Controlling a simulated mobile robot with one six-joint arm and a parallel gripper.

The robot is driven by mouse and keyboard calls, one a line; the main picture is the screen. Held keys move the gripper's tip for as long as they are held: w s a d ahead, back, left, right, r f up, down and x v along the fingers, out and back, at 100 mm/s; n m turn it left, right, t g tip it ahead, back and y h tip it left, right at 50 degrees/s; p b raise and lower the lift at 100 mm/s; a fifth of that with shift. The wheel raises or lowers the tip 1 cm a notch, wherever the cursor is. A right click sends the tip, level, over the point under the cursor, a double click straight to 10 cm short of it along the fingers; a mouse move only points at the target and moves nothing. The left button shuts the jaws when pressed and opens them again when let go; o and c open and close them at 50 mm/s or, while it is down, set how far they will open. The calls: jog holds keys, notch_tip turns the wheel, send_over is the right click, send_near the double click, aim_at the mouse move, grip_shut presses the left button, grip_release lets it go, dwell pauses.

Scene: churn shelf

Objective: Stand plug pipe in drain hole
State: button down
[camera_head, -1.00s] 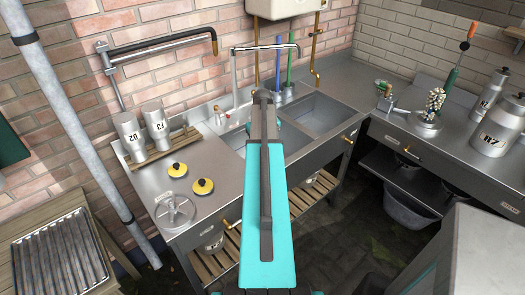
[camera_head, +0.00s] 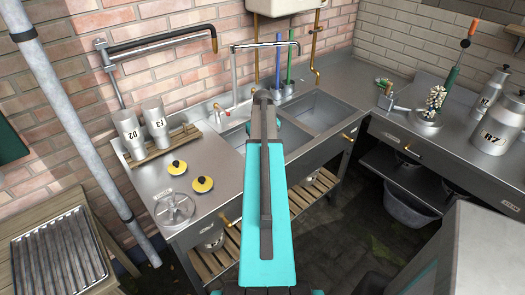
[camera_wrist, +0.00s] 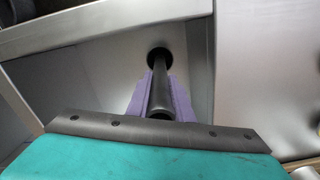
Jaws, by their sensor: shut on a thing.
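In the wrist view, my gripper (camera_wrist: 161,88) has purple fingers shut on the dark plug pipe (camera_wrist: 159,98). The pipe runs away from me toward the sink floor. Its far end lines up with the round dark drain hole (camera_wrist: 157,52) in the grey basin (camera_wrist: 100,75). I cannot tell whether the end is inside the hole or just above it. In the head view, my arm hides the gripper, the pipe and the hole over the left sink basin (camera_head: 235,138).
The right basin (camera_head: 318,112) looks empty. A tap (camera_head: 265,46) arches behind the basins. Steel bottles (camera_head: 130,135) and two yellow-and-black plugs (camera_head: 177,167) stand on the left counter. Upright green and blue rods (camera_head: 289,70) stand behind the sink.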

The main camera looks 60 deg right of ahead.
jog(key=shift+f, duration=0.1)
jog(key=c, duration=1.5)
grip_release()
jog(key=shift+r+b, duration=1.65)
jog(key=shift+r, duration=5.25)
jog(key=shift+s, duration=0.15)
